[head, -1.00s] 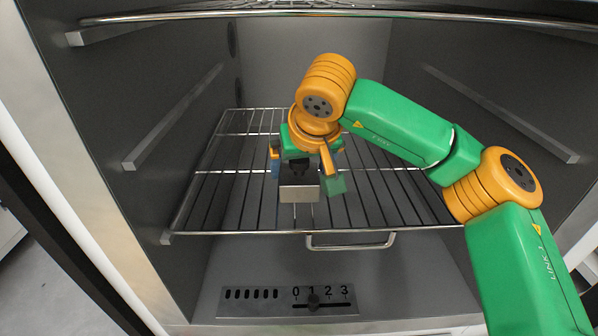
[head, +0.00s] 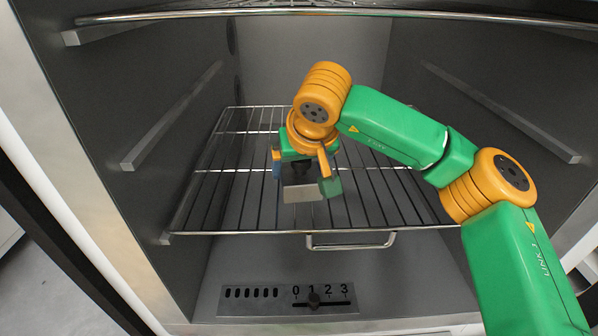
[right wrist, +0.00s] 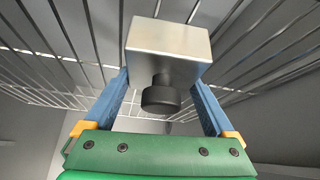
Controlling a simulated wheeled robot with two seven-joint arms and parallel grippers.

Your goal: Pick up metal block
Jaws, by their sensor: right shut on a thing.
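The metal block (head: 305,193) is a small grey box over the wire rack inside the chamber. In the right wrist view the block (right wrist: 168,40) shows a bright flat face and a black round knob (right wrist: 160,98). My right gripper (head: 304,178) reaches down on it, and its blue fingers stand on either side. The right wrist view shows this gripper (right wrist: 162,78) shut on the block, with the knob between the fingers. The block sits slightly tilted in the head view. I cannot tell if it touches the rack. My left gripper is not in view.
The wire rack (head: 395,200) is otherwise bare, with a handle loop (head: 350,246) at its front. Chamber walls with side rails (head: 172,115) enclose it. Another rack (head: 300,14) crosses the top. A slider panel (head: 288,299) marked 0 to 3 lies below.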

